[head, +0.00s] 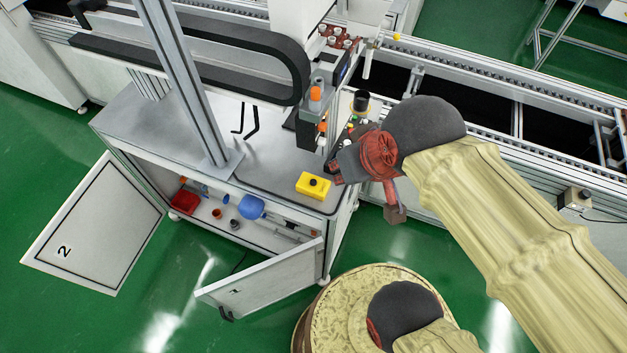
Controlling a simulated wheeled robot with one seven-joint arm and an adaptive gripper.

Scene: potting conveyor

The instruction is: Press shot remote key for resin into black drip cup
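A yellow box with a black round button on top (313,185), which looks like the shot remote, sits on the grey bench top near its front right corner. My gripper (336,172) is just to the right of the yellow box and appears apart from it. The gripper is small and partly hidden by my wrist, so its opening is unclear. A small black cup-like thing (361,100) stands behind my gripper, at the right end of the bench; I cannot tell for certain that it is the drip cup. No resin can be made out.
A dispensing head with orange parts (316,97) hangs left of the black cup. A metal post (187,85) rises from the bench. The cabinet door (262,275) stands open below, showing a red bin (185,202). A conveyor (500,90) runs behind.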

